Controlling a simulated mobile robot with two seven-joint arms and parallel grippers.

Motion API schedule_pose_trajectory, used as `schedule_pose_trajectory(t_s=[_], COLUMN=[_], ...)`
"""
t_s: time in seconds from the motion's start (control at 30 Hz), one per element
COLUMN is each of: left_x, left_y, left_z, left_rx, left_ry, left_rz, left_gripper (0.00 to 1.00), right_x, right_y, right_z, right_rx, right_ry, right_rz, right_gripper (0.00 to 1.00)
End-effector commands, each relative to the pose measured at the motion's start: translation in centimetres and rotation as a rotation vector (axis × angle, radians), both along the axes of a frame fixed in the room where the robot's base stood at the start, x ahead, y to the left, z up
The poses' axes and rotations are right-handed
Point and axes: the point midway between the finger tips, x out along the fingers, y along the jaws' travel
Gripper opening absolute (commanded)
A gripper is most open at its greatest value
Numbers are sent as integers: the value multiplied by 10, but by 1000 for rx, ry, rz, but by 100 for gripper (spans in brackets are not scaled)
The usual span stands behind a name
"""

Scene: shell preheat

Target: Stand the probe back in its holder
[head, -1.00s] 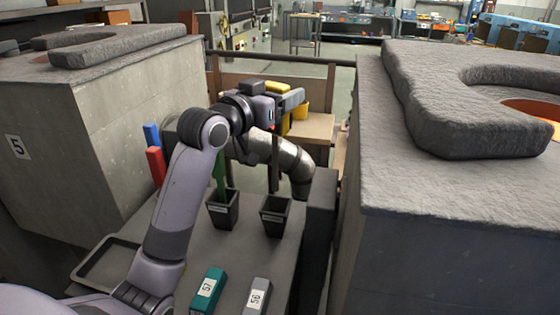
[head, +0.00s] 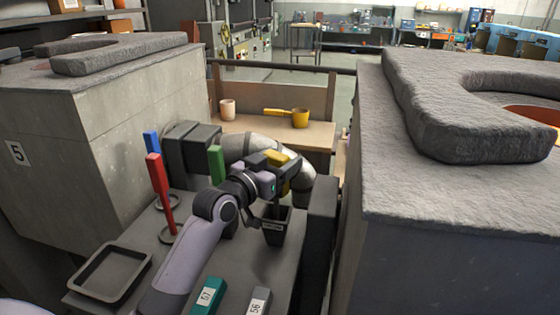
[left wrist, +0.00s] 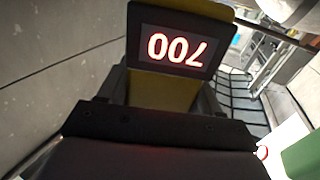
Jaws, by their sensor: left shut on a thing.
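The probe (head: 279,158) has a yellow body and is gripped by my left gripper (head: 272,175) above the right-hand black holder (head: 272,236). A thin dark shaft runs down from the gripper to the holder's mouth; I cannot tell how far inside its tip is. In the left wrist view the probe (left wrist: 163,91) sits between the jaws of my left gripper (left wrist: 165,98), its display lit with red digits. My right gripper is out of view.
A green-handled tool (head: 216,163) stands just left of my gripper; its holder is mostly hidden by my arm. Red (head: 161,190) and blue (head: 151,143) upright pieces, a tray (head: 110,272) and teal (head: 207,296) and grey (head: 258,301) blocks are nearby. A stone-topped block (head: 450,210) bounds the right.

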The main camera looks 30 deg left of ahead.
Motion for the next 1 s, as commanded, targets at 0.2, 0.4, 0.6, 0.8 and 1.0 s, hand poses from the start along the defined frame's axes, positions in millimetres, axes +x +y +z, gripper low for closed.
schedule_pose_trajectory(t_s=[0.2,0.4,0.6,0.8,1.0], left_x=[0,0,0,-14,-47], left_y=[0,0,0,2,7], left_z=[-2,-2,0,-1,-1], left_rx=[0,0,0,1,3], left_ry=[-2,0,-1,1,2], left_rz=[0,0,0,1,1], left_gripper=[34,90,90,90,90], right_x=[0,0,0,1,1], right_y=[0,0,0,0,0], right_z=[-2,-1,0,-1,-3], right_rx=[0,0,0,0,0], right_ry=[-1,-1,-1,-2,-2], right_rz=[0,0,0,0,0], right_gripper=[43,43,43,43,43])
